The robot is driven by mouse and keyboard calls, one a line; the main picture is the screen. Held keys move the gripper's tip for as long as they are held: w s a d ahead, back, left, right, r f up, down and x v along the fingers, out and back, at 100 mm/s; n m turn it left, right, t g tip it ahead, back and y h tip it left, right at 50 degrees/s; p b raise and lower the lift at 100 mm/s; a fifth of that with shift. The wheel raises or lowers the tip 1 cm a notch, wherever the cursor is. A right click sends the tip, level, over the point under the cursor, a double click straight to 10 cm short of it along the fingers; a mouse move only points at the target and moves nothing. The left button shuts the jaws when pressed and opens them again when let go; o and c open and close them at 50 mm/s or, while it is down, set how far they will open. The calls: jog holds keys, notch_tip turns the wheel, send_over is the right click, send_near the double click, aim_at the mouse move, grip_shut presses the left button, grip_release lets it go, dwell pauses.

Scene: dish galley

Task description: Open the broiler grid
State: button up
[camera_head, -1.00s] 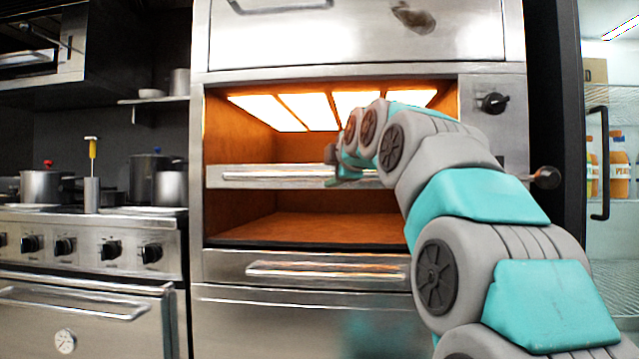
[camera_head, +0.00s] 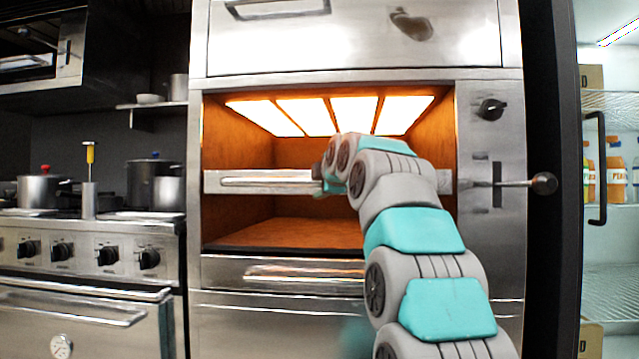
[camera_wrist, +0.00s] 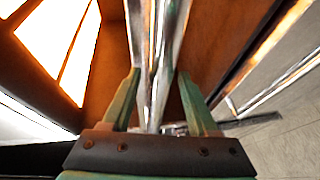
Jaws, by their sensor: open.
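The broiler grid (camera_head: 218,183) is a steel-fronted rack across the glowing broiler opening, with a long bar handle (camera_head: 265,182) along its front. It looks level and in place in the broiler. My gripper (camera_head: 322,178) is at the right part of this handle in the head view, partly hidden by my own arm. In the wrist view my gripper (camera_wrist: 158,75) is open, with its two green fingers on either side of the shiny handle bar (camera_wrist: 152,95). Whether the fingers touch the bar is unclear.
Bright heating panels (camera_head: 355,115) glow above the grid. A side lever with a round knob (camera_head: 544,183) sticks out at the right. A lower drawer handle (camera_head: 300,272) lies below. The stove with pots (camera_head: 45,188) stands left, a glass-door fridge (camera_head: 602,220) right.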

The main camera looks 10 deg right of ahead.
jog(key=shift+c, duration=0.2)
grip_shut()
dwell(0.3)
dwell(0.9)
